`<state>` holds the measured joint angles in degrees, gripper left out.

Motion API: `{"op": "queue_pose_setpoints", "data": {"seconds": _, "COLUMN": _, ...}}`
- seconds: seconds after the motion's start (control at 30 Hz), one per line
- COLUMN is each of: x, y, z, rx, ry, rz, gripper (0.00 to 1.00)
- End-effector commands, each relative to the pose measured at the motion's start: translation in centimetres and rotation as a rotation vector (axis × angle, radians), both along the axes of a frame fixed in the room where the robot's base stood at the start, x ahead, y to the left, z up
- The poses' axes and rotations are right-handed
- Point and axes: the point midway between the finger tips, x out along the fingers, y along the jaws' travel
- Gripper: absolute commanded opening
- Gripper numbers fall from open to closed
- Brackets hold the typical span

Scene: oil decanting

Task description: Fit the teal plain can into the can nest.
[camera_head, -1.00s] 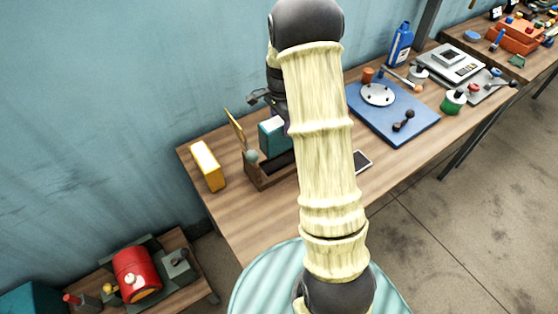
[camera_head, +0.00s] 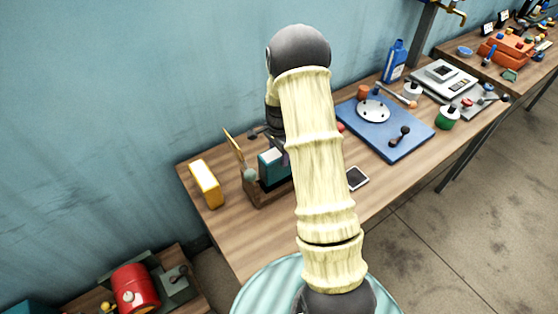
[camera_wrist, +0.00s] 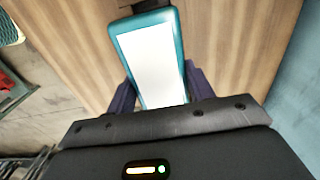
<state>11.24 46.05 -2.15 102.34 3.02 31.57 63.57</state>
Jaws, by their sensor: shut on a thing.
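The teal can (camera_head: 270,167) is a box-shaped can with a pale top. In the head view it is upright at the wooden can nest (camera_head: 262,197), its lower part hidden behind the nest's front wall. I cannot tell whether it rests on the nest's floor. In the wrist view the teal can (camera_wrist: 151,62) fills the space between the dark purple fingers of my gripper (camera_wrist: 158,88), which is shut on it. In the head view my arm covers the right end of the nest and most of the gripper.
A yellow can (camera_head: 207,184) stands left of the nest on the wooden bench. A phone-like slab (camera_head: 356,178) lies right of my arm. A blue board (camera_head: 385,135) with a white disc is farther right. A red drum (camera_head: 134,288) sits on a low table at lower left.

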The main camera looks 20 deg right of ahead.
Motion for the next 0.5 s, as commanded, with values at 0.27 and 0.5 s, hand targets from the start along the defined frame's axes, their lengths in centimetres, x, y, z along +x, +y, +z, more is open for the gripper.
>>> {"op": "queue_pose_setpoints", "data": {"seconds": 0.27, "x": 0.0, "y": 0.1, "z": -2.8, "rx": 0.0, "ry": 0.003, "rz": 0.002, "gripper": 0.0}}
{"op": "queue_pose_setpoints", "data": {"seconds": 0.5, "x": 0.0, "y": 0.0, "z": -4.0, "rx": 0.0, "ry": -0.002, "rz": 0.0, "gripper": 0.0}}
